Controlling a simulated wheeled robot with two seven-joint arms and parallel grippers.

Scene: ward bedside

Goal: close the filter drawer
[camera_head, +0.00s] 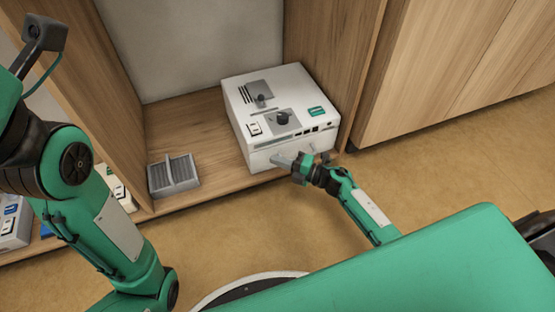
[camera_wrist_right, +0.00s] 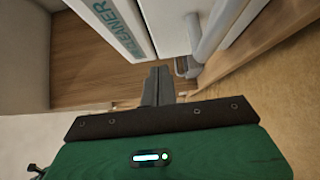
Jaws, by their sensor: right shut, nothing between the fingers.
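A white boxy machine (camera_head: 262,158) with a knob, dark panels and a green label on top stands on the wooden shelf. My right gripper (camera_head: 280,160) is shut and empty at its front, close to the lower front face; I cannot tell whether it touches. In the right wrist view the shut fingers (camera_wrist_right: 158,84) point toward a white panel marked "CLEANER" (camera_wrist_right: 118,25), with a rounded white bar (camera_wrist_right: 208,35) beside it. The filter drawer is not clearly distinguishable, and how far it stands out cannot be told. My left arm shows at the left, its gripper out of view.
A grey ribbed tray (camera_head: 174,176) sits on the shelf left of the machine. A wooden side wall (camera_head: 330,50) stands close on the machine's right. More devices (camera_head: 14,226) show at the far left. The floor (camera_head: 240,235) before the shelf is clear.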

